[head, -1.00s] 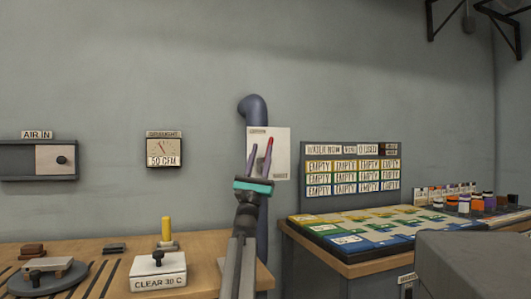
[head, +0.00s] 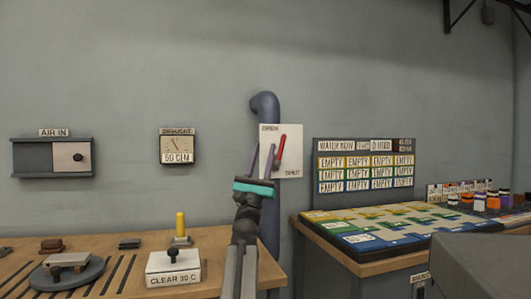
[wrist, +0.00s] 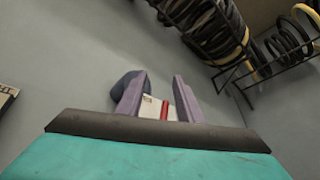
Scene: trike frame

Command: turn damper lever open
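The damper lever (head: 280,150) is a red bar on a white plate (head: 294,165) on the wall, in front of a blue-grey pipe (head: 265,104). The plate reads OPEN at its top and SHUT at its lower right. The lever slants up and slightly right. My gripper (head: 262,148) is open, its purple fingers pointing up just left of the lever in the head view. In the wrist view, the red lever (wrist: 164,110) shows between the spread fingers (wrist: 158,76), nearer the right one. Its lower part is hidden by the gripper body. I cannot tell whether a finger touches it.
A workbench (head: 215,240) with a CLEAR 30 C block (head: 173,270) stands at the left. A second bench with a coloured board (head: 380,227) is at the right. A draught gauge (head: 178,147) and AIR IN slide (head: 35,158) are on the wall. Open floor lies between the benches.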

